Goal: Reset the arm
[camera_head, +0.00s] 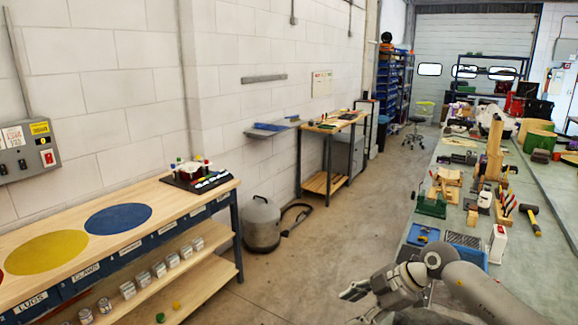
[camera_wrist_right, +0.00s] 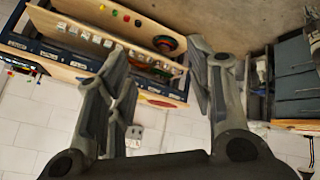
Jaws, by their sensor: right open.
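My right arm (camera_head: 480,290) comes in at the lower right of the head view, beside the long green-topped bench. My right gripper (camera_head: 362,289) is over the floor aisle, left of that bench, pointing left. In the right wrist view my right gripper (camera_wrist_right: 157,62) has its two fingers spread wide with nothing between them. The wooden bench shows behind them, tilted in the picture. My left gripper is not in view.
A wooden bench (camera_head: 140,232) with coloured discs and a lower shelf of jars stands at left. A grey canister (camera_head: 262,225) with a hose is on the floor. The green-topped bench (camera_head: 405,257) at right holds tools. The aisle floor (camera_head: 345,222) is clear.

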